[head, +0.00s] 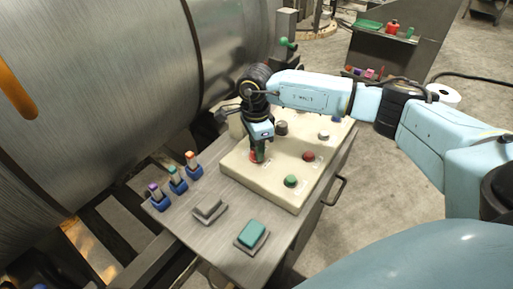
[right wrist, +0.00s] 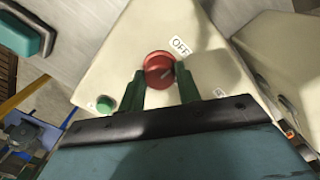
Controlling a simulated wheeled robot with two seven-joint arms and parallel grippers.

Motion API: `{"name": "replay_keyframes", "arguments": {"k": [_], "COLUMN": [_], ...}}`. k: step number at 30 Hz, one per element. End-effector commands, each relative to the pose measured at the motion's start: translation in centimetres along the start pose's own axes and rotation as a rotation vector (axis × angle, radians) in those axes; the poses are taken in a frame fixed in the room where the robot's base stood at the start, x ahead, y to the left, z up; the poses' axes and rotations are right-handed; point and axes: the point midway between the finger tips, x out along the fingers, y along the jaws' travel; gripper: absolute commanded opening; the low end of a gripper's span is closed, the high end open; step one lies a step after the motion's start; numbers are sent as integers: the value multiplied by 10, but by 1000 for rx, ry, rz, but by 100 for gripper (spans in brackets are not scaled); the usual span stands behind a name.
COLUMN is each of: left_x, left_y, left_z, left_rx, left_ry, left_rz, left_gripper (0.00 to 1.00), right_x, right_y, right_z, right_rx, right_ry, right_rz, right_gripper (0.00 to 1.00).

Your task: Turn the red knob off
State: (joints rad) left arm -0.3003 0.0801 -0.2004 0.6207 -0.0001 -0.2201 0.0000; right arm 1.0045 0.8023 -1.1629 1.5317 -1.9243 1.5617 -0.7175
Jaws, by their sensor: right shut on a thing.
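The red knob (right wrist: 158,66) is on a cream control box (head: 237,163). In the right wrist view it sits between the two green fingers of my right gripper (right wrist: 160,74), which is shut on it. A pale OFF label (right wrist: 181,47) lies just up and right of the knob. A greyish mark shows on the knob's lower right part; I cannot tell its exact direction. In the head view my right gripper (head: 258,151) points down at the box and hides most of the knob (head: 253,156). My left gripper is not in view.
A red button (head: 308,156), a green button (head: 290,181) and other controls share the box. A large metal cylinder (head: 110,70) stands close on the left.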

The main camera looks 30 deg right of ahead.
Motion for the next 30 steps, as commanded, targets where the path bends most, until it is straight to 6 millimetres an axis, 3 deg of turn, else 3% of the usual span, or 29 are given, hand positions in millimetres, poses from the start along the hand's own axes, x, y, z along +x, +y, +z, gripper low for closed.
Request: {"name": "replay_keyframes", "arguments": {"k": [13,14,18,30], "left_x": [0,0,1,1], "left_y": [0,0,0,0], "left_z": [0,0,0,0], "left_rx": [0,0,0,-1], "left_ry": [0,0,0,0], "left_rz": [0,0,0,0], "left_gripper": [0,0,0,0], "right_x": [-2,-2,-1,-7], "right_y": [-1,-1,0,-1], "right_z": [0,0,0,0], "right_rx": [-13,-13,-12,-10], "right_ry": [-2,-2,-1,-1], "right_rz": [-3,-3,-2,-3], "right_gripper": [10,34,53,55]}}
